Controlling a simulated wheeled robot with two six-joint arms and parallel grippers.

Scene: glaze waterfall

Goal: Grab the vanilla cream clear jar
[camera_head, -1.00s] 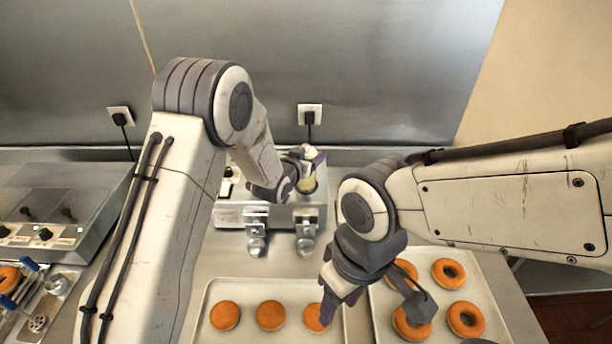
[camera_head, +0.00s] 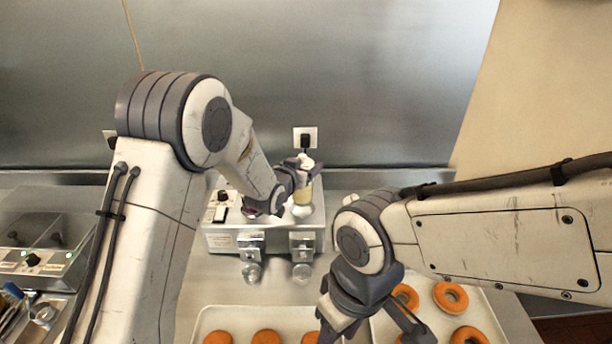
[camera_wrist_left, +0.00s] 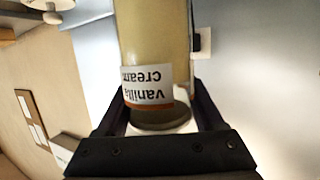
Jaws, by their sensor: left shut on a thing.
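The vanilla cream clear jar (camera_wrist_left: 155,45) fills the middle of the left wrist view, with cream-coloured contents and a white label reading "vanilla cream" upside down. In the head view the jar (camera_head: 303,194) is at the dispenser machine, partly hidden by my gripper. My left gripper (camera_head: 295,178) is shut on the jar; its two fingers (camera_wrist_left: 160,112) stand on either side of it in the wrist view. My right gripper (camera_head: 365,325) is over the donut trays, its fingers spread apart, with nothing seen between them.
A grey machine (camera_head: 235,238) with two round metal nozzles stands at the back centre. Trays (camera_head: 203,322) of orange-brown donuts (camera_head: 450,298) lie in front. Another machine (camera_head: 45,262) with knobs is at left. A metal wall with a socket (camera_head: 305,138) closes off the back.

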